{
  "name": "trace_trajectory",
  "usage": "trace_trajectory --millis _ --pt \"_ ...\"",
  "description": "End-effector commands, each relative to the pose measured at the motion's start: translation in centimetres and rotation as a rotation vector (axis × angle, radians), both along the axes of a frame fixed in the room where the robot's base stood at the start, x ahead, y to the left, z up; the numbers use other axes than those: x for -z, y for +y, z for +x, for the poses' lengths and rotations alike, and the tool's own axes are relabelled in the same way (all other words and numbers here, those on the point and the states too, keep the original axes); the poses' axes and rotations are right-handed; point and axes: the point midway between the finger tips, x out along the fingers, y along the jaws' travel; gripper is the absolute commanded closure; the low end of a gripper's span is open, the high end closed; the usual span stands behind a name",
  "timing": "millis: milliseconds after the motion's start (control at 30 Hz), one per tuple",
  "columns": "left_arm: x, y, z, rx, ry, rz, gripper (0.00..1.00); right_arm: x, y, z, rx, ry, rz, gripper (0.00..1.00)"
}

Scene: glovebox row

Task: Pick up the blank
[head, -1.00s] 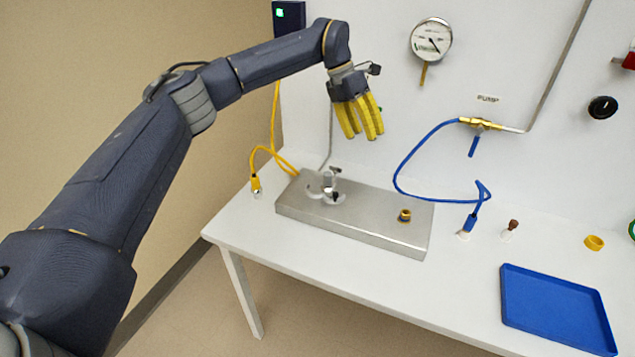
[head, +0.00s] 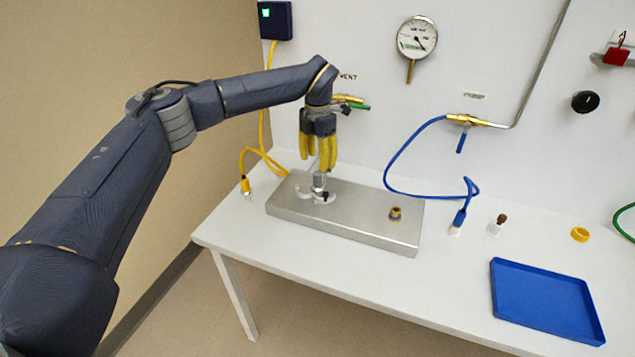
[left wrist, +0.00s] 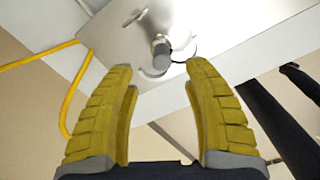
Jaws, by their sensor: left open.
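A small grey metal piece, which looks like the blank (head: 319,181), stands on the left part of a steel block (head: 360,219). It also shows in the left wrist view (left wrist: 161,53), near the top, beyond the fingertips. A pale clamp-like ring (head: 302,191) lies open around its foot. My left gripper (head: 318,170) is open and points down just above the blank. Its yellow fingers (left wrist: 160,66) stand apart on either side of the blank in the left wrist view, and nothing is between them. Whether they reach down beside it is unclear. My right gripper is not in view.
A brass fitting (head: 395,214) sits on the block's right part. A yellow hose (head: 262,145) hangs left of it. A blue hose (head: 400,165) and a small brown-topped item (head: 497,224) are to the right. A blue tray (head: 545,300) lies at the table's front right.

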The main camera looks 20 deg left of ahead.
Motion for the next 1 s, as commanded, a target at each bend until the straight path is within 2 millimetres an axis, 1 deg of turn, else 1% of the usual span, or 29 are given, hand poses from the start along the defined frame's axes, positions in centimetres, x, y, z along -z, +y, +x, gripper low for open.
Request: trace_trajectory --millis 33,133,433,733,900,1000 --pt "0.8 0.0 -0.1 0.0 0.003 -0.001 0.49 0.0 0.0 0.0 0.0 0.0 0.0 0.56" --pt "1.7 0.0 -0.1 0.0 0.003 -0.001 0.49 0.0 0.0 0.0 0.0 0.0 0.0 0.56" --pt "3.1 0.0 -0.1 0.0 0.002 -0.001 0.49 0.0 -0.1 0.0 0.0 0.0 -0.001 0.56" --pt "6.7 -0.2 -0.3 0.0 0.003 -0.001 0.49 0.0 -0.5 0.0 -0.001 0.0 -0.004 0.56" --pt "7.6 -0.2 -0.2 0.0 0.001 -0.002 0.49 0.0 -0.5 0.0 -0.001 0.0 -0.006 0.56" --pt "7.8 -0.2 -0.2 0.0 0.001 -0.002 0.49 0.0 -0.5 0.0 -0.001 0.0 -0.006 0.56"
